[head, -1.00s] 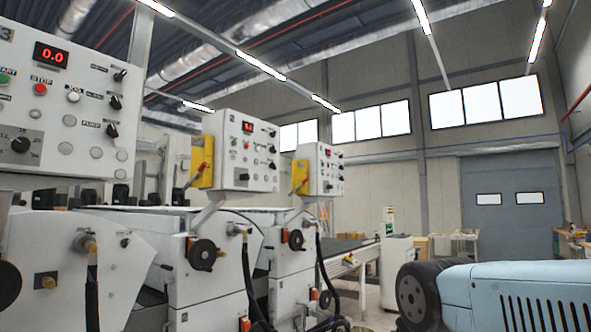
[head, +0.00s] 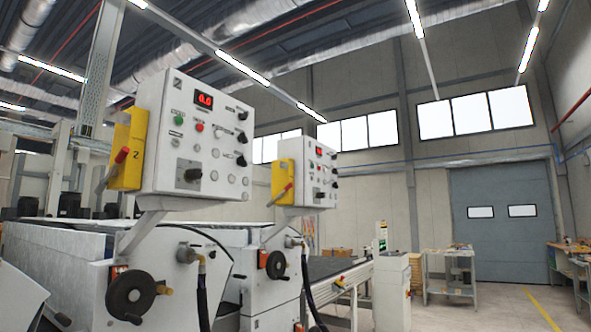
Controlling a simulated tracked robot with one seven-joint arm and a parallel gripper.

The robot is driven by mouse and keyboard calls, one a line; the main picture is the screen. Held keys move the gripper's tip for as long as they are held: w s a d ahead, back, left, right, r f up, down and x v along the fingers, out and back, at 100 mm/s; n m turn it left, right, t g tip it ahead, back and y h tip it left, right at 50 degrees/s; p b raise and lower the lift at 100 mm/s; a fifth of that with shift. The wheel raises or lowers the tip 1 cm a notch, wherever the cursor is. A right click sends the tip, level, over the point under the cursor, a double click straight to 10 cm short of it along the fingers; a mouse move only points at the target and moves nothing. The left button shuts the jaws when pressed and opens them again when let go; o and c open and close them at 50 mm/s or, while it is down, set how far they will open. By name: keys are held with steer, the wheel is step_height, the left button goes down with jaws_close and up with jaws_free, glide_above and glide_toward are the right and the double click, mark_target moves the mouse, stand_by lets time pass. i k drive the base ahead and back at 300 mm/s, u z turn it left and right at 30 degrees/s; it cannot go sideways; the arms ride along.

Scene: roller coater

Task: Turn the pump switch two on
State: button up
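A white control panel (head: 165,150) marked with what looks like a 2 stands nearest, left of centre in the head view. It has a red display, a green and a red button, and a larger dark knob on a grey plate. A column of small black rotary switches (head: 242,137) runs down its right side. Their labels are too small to read, so I cannot tell which is the pump switch or how it is set. My gripper is not in view.
A yellow box with a red lever (head: 122,155) is on the panel's left side. A similar panel (head: 318,170) stands behind it. A machine with a black handwheel (head: 130,296) lies below. Open floor shows at lower right (head: 480,312), before a workbench (head: 450,275).

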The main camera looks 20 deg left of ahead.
mark_target(241, 161)
steer(key=u, duration=0.1)
steer(key=i, duration=1.15)
steer(key=u, duration=0.8)
steer(key=i, duration=0.55)
steer(key=u, duration=0.3)
steer(key=k, duration=0.9)
steer(key=u, duration=0.2)
steer(key=i, duration=0.9)
steer(key=z, duration=0.1)
